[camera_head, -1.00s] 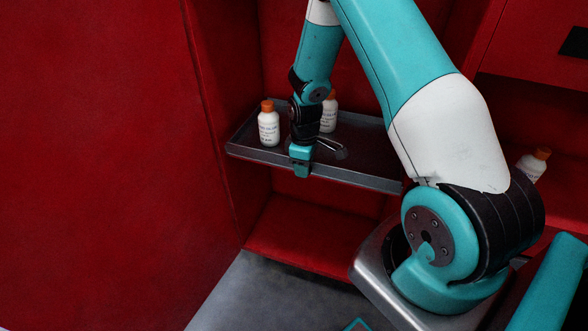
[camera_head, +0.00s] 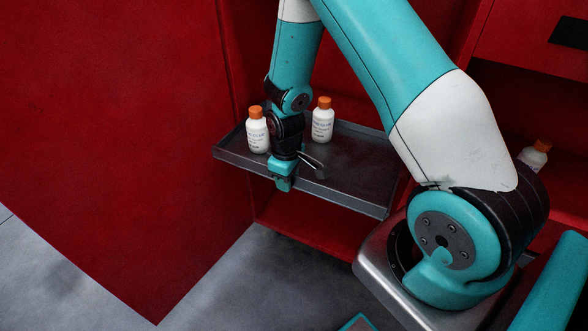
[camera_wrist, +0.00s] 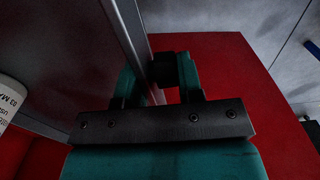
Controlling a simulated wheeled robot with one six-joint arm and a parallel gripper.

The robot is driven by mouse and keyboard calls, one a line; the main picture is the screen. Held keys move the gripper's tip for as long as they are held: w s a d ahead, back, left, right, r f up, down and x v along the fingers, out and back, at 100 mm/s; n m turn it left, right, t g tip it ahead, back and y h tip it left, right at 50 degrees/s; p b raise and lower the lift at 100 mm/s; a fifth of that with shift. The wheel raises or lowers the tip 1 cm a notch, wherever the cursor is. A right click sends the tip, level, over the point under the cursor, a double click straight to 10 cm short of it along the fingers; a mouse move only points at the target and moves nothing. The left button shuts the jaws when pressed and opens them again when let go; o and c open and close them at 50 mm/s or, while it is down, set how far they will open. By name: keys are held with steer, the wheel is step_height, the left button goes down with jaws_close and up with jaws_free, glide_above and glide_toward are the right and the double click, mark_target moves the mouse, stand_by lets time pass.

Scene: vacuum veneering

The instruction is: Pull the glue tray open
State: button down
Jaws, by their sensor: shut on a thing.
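The glue tray (camera_head: 352,196) is a dark grey, low-rimmed tray in the red cabinet, pulled partly out over the red ledge below. Two white glue bottles with orange caps, one on the left (camera_head: 257,135) and one further back (camera_head: 322,121), stand upright in it. My gripper (camera_head: 283,184) is at the tray's front rim, left of its middle, and shut on it. In the wrist view, my gripper (camera_wrist: 160,75) has its fingers on either side of the tray's rim (camera_wrist: 128,35). My arm hides part of the tray's middle.
A red panel (camera_head: 110,130) stands to the left of the tray. The grey floor (camera_head: 255,275) in front is clear. Another orange-capped bottle (camera_head: 535,154) stands at the right, partly behind my arm. A red shelf (camera_head: 320,232) lies below the tray.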

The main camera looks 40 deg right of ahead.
steer(key=shift+s+a+f, duration=0.1)
steer(key=shift+s+a, duration=0.05)
steer(key=shift+a, duration=0.05)
steer(key=c, duration=0.9)
jaws_free()
steer(key=shift+c, duration=0.2)
steer(key=shift+r, duration=0.25)
step_height(320, 180, up, 17)
steer(key=s+a+r+n+y, duration=0.1)
steer(key=s+a+r+y, duration=0.1)
steer(key=s+a+r, duration=0.4)
steer(key=s+a+r+y+p, duration=0.1)
steer(key=s+a+r+y, duration=0.1)
steer(key=s+a+r, duration=0.5)
steer(key=s+a, duration=0.3)
steer(key=s, duration=0.3)
steer(key=shift+s+a+r+n, duration=0.2)
steer(key=shift+s+n, duration=0.2)
